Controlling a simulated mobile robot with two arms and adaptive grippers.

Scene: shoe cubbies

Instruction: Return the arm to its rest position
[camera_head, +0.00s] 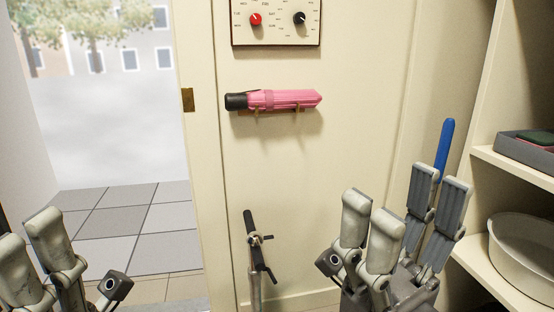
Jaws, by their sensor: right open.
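My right gripper (403,212) is at the lower right, in front of the cream wall and beside the shelves. Its fingers point up and are spread apart, with nothing between them that I can see. My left gripper (32,250) is at the lower left edge, partly cut off by the frame. Only some of its fingers show, so its opening cannot be judged.
A pink umbrella (285,100) rests on wall pegs below a knob panel (276,22). A black-handled upright object (256,245) stands below. A blue rod-like object (446,148) rises behind my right fingers. Shelves at right hold a grey tray (510,147) and white basin (520,262).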

